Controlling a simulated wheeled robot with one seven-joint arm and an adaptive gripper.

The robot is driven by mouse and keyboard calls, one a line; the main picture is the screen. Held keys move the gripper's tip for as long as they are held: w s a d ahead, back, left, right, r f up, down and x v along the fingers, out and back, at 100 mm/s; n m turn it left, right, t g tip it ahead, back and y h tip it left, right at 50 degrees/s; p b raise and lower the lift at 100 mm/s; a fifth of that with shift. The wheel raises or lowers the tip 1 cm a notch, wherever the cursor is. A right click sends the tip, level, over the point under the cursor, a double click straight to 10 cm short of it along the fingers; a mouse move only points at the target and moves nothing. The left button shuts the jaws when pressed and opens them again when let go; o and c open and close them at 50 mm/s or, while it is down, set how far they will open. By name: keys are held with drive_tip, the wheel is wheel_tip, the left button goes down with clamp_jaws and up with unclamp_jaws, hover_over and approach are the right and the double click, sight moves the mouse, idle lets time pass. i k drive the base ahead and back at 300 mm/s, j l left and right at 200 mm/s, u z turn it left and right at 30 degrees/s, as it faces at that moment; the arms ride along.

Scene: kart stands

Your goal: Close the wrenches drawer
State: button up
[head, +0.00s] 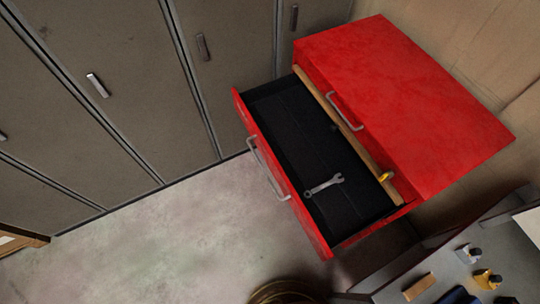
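A red tool cabinet (400,95) stands against the wall at the upper right. One of its drawers (282,183) is pulled far out, with a black inside. A silver wrench (324,186) lies in the drawer. The drawer's red front faces lower left and carries a silver bar handle (268,170). Another silver handle (345,111) sits on the cabinet above the open drawer. My gripper is not in view.
Grey lockers (130,85) line the upper left. Bare concrete floor (190,235) lies in front of the drawer. A bench with bottles and a wooden block (419,287) is at the lower right. A coiled round thing (285,293) is at the bottom edge.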

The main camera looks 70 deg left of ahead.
sight(289, 128)
drive_tip(key=u, duration=2.6)
drive_tip(key=j+z, duration=0.25)
drive_tip(key=k+j+z, duration=0.1)
drive_tip(key=z, duration=0.15)
